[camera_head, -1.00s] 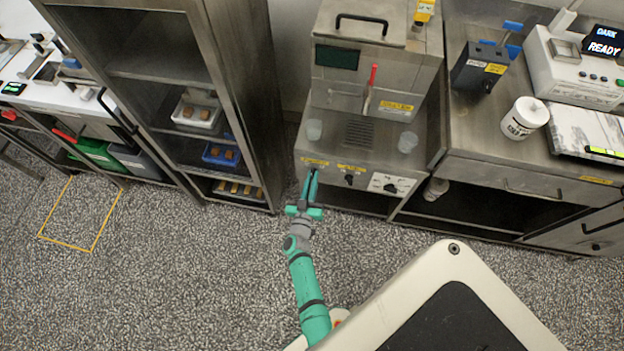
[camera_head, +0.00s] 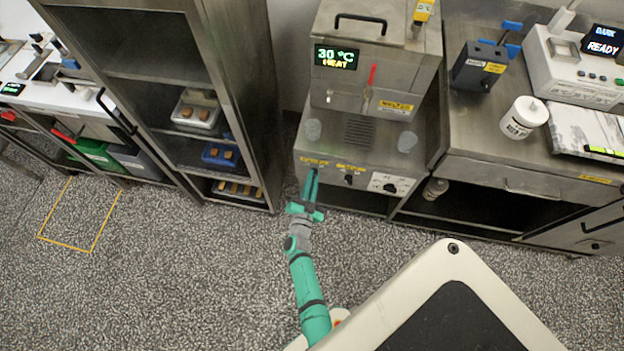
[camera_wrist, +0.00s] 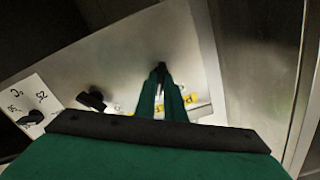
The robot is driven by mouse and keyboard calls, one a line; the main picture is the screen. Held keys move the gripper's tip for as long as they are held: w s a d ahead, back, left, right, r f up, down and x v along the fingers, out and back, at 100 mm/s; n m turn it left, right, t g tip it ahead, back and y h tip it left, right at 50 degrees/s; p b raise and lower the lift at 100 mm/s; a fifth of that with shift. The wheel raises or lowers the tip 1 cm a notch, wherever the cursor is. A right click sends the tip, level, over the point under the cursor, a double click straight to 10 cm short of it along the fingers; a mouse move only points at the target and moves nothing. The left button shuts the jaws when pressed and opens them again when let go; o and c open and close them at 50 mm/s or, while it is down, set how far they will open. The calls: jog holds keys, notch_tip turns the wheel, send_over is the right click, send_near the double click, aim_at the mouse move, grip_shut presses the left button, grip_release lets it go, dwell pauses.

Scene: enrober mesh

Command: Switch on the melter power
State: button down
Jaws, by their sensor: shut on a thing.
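The melter (camera_head: 372,140) is a steel machine in the upper middle of the head view. Its display (camera_head: 336,57) is lit and reads 30 °C HEAT. My gripper (camera_head: 311,176) is at the left end of its front panel, fingers together. In the wrist view my gripper (camera_wrist: 162,82) is shut on a small dark knob (camera_wrist: 161,67) at the fingertips, which mostly hide it. A second black knob (camera_wrist: 93,99) is to its left in that view, and a dial on a white scale plate (camera_wrist: 33,112) is further left. Both also show on the panel in the head view.
A steel rack (camera_head: 222,100) with trays stands left of the melter. A steel counter (camera_head: 480,140) on the right holds a white tub (camera_head: 523,118) and a device reading DARK READY (camera_head: 585,65). The floor in front is clear.

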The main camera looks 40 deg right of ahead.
jog(key=shift+s+d+m, duration=0.1)
jog(key=shift+d+m, duration=0.05)
jog(key=shift+m, duration=0.15)
jog(key=c, duration=1.8)
grip_release()
jog(key=shift+c, duration=0.2)
jog(key=v, duration=1.1)
